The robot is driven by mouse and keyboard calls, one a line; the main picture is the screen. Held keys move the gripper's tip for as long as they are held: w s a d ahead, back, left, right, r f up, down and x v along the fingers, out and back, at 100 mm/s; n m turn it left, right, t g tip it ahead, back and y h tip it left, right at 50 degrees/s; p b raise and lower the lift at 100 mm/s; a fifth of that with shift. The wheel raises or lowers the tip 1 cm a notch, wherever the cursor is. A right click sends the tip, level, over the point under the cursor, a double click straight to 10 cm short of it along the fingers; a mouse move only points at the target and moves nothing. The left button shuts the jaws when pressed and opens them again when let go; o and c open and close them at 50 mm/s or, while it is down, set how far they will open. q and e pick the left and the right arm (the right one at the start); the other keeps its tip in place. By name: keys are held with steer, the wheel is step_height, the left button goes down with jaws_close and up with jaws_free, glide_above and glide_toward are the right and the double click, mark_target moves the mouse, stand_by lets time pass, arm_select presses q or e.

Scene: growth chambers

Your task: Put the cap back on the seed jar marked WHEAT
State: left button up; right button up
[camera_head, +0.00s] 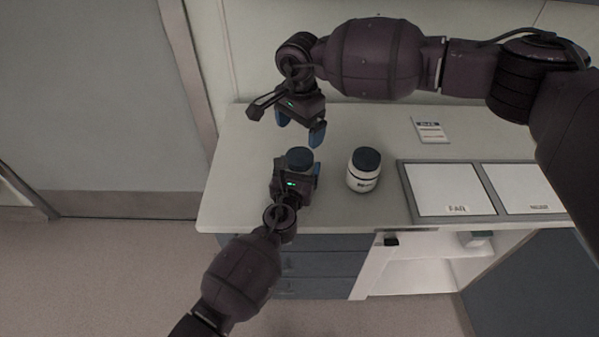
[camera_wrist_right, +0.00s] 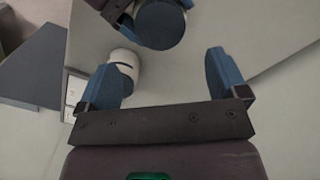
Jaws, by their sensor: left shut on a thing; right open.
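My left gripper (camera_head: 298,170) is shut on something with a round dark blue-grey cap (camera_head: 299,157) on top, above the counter. The body under this cap is hidden by the gripper, so I cannot read a label there. The cap also shows at the top of the right wrist view (camera_wrist_right: 160,22). My right gripper (camera_head: 300,130) is open and empty, behind and above the cap, with its blue fingers apart (camera_wrist_right: 164,82). A white jar (camera_head: 363,178) with a dark cap stands upright to the right; its label is too blurred to read surely. It shows in the right wrist view (camera_wrist_right: 123,68).
Two framed white panels (camera_head: 408,188) with small labels lie on the counter (camera_head: 240,180) at the right. A small printed card (camera_head: 430,130) lies behind them. Drawers (camera_head: 325,264) and an open shelf (camera_head: 425,275) are below. The counter's left end is clear.

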mark_target(299, 156)
steer(key=shift+f, duration=3.95)
steer(key=c, duration=0.9)
steer(key=o, duration=1)
steer(key=shift+c, duration=0.2)
steer(key=shift+r, duration=0.1)
steer(key=shift+r, duration=2.15)
steer(key=shift+o, duration=0.5)
steer(key=shift+r, duration=0.1)
step_height(299, 156, up, 12)
